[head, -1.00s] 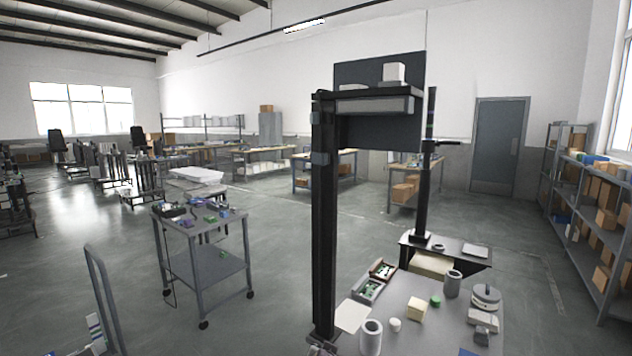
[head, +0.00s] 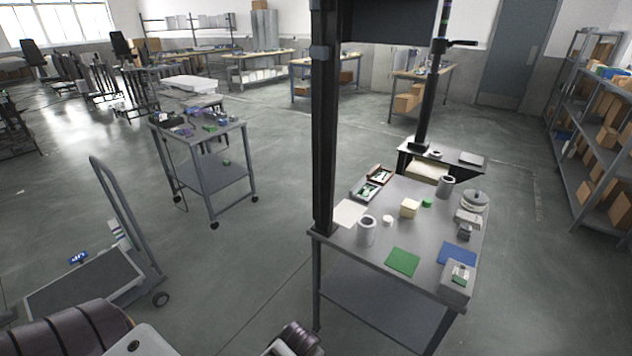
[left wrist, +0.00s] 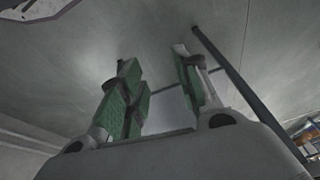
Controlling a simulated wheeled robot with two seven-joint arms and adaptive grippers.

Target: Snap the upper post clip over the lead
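A tall black post (head: 324,140) stands at the near left corner of the grey workbench. A grey-blue clip-like fitting (head: 320,53) sits on its upper part, and another (head: 318,5) is at the top edge of the head view. At this size I cannot tell whether either is open or shut. I cannot make out the lead on the post. My left gripper (left wrist: 158,92) shows in the left wrist view, its green-padded fingers apart with nothing between them. It is away from the post in the head view, where its fingers are not seen. My right gripper is not in view.
The workbench (head: 376,240) holds a grey cylinder (head: 366,231), a green mat (head: 402,262), a blue mat (head: 457,253) and small parts. A cart (head: 206,155) stands left of it, a hand truck (head: 125,235) nearer. Floor between them is open.

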